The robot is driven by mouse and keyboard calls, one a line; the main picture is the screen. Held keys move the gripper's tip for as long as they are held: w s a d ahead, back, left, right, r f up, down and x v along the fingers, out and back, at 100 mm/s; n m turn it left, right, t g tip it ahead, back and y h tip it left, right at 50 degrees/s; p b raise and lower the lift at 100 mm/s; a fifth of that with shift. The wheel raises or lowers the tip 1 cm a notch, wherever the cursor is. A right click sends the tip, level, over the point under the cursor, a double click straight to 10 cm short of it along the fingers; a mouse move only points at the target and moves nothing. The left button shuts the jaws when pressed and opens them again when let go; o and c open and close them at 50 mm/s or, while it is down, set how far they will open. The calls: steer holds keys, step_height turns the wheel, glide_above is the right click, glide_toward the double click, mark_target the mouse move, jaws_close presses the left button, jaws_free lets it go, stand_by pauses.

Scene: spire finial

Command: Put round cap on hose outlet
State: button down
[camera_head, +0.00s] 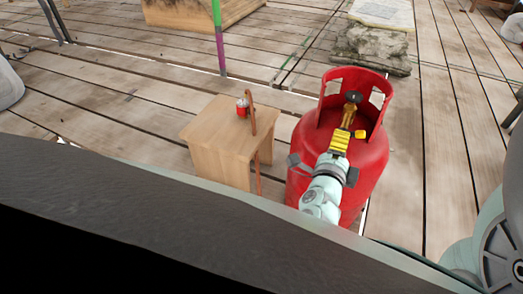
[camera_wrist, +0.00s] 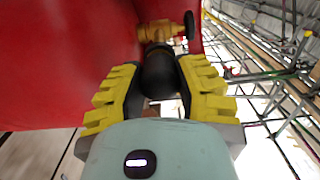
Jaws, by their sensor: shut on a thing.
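A black rounded piece, apparently the round cap (camera_wrist: 158,78), sits between the yellow finger pads of my gripper (camera_wrist: 158,70) in the wrist view. The gripper is shut on it. Just beyond its far end is the brass valve (camera_wrist: 160,31) with the hose outlet, in line with the cap. I cannot tell whether the cap touches the outlet or covers it. In the head view, my gripper (camera_head: 341,139) is over the top of the red gas cylinder (camera_head: 309,150), close to the brass valve (camera_head: 348,116). The cap is not clear there.
A small wooden table (camera_head: 214,134) stands left of the cylinder, with a red can-like object (camera_head: 242,108) on it and a brown cane-like rod (camera_head: 252,120) at its edge. The cylinder's red collar (camera_head: 357,76) surrounds the valve closely. A stone block (camera_head: 372,48) lies behind.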

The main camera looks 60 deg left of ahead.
steer(key=shift+w+a, duration=0.2)
steer(key=shift+w, duration=0.25)
stand_by(0.5)
steer(key=c, duration=0.7)
jaws_free()
steer(key=shift+o, duration=0.2)
steer(key=shift+s, duration=0.1)
steer(key=v, duration=1.2)
steer(key=shift+a, duration=0.1)
